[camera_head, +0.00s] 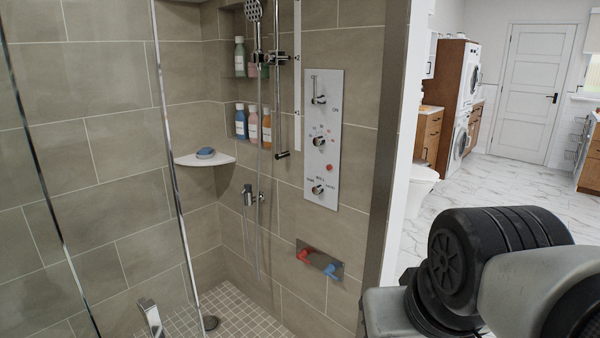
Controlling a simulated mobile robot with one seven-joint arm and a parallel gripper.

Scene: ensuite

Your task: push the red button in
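A small round red button (329,168) sits on the upright white control panel (322,110) on the tiled shower wall. It lies below a ring of small coloured marks, between the middle knob (318,141) and the lower knob (318,189). Whether the button is pressed in or stands out is too small to tell. A lever control (319,99) is at the top of the panel. My arm shows at the lower right, outside the shower and well apart from the panel.
Glass edges (160,90) cross the left. Below the panel is a plate (320,263) with red and blue handles. Bottles (266,128) fill niches; a corner shelf (205,160) holds soap. Marble floor (460,185) is free right.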

